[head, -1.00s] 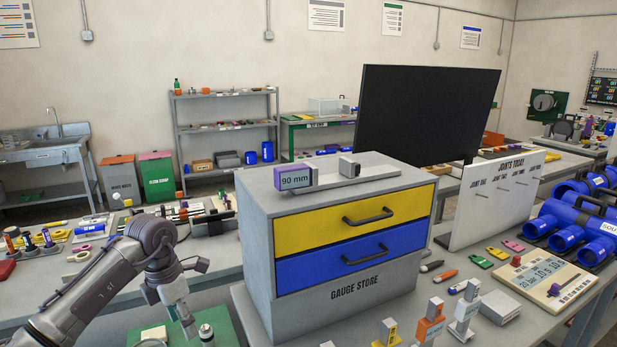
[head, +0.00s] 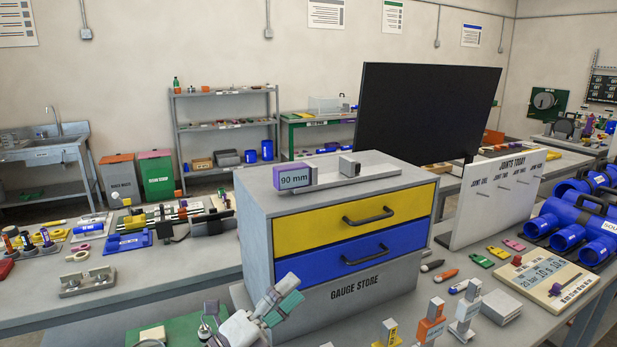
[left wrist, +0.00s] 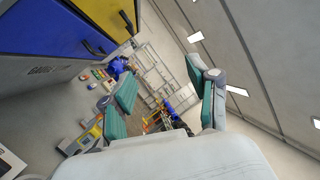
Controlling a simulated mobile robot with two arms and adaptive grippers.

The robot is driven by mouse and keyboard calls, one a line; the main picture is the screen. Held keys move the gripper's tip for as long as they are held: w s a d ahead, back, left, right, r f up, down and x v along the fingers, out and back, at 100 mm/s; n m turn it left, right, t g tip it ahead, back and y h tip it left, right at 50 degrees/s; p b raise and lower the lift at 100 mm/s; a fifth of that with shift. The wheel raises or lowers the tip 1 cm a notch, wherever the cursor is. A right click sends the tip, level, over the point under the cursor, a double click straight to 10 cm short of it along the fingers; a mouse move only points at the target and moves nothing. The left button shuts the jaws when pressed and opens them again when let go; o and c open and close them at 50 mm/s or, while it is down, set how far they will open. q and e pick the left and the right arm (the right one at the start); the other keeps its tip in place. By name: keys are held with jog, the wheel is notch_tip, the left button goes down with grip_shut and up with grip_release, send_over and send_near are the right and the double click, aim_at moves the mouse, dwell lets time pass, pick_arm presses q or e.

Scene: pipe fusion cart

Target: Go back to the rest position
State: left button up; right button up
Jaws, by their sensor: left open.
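My left gripper (head: 279,300) shows at the bottom of the head view, in front of the lower left part of the gauge store cabinet (head: 350,298). Its teal finger pads point up and to the right. In the left wrist view, the two fingers of this gripper (left wrist: 165,92) stand wide apart with nothing between them. The cabinet's blue drawer (left wrist: 45,28) shows at upper left there. Whether the gripper touches the cabinet cannot be told. My right gripper is in neither view.
A green mat (head: 172,333) with small items lies at lower left. A grey metal bracket (head: 87,283) lies on the left bench. Several small labelled blocks stand at the front, including an orange one (head: 430,330). The bench between bracket and cabinet is mostly clear.

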pick_arm(q)
jog(key=a+f+n+t+y, duration=0.3)
jog(key=a+n+y, duration=0.35)
jog(key=n, duration=0.25)
jog(key=a+f+n+t+y, duration=0.2)
jog(key=a+f+n+y, duration=0.25)
jog(key=n+y, duration=0.4)
jog(key=s+a+f+n+g+y, duration=0.3)
jog(key=s+a+f+n+g, duration=0.1)
jog(key=s+a+f+n, duration=0.3)
jog(key=s+f+n+g+h, duration=0.1)
jog(key=s+f+n+g, duration=0.1)
jog(key=s+f+g, duration=0.7)
jog(key=s+f+n+g, duration=0.25)
jog(key=s+f, duration=0.25)
jog(key=s, duration=0.7)
notch_tip(320, 180, down, 32)
jog(key=s+g+b, duration=0.2)
jog(key=s+b, duration=0.1)
jog(key=b, duration=0.3)
jog(key=s+a+f+b, duration=0.2)
jog(key=s+f+b, duration=0.2)
jog(key=s+f, duration=1.2)
notch_tip(320, 180, down, 4)
jog(key=shift+f+g, duration=0.1)
jog(key=shift+g, duration=0.25)
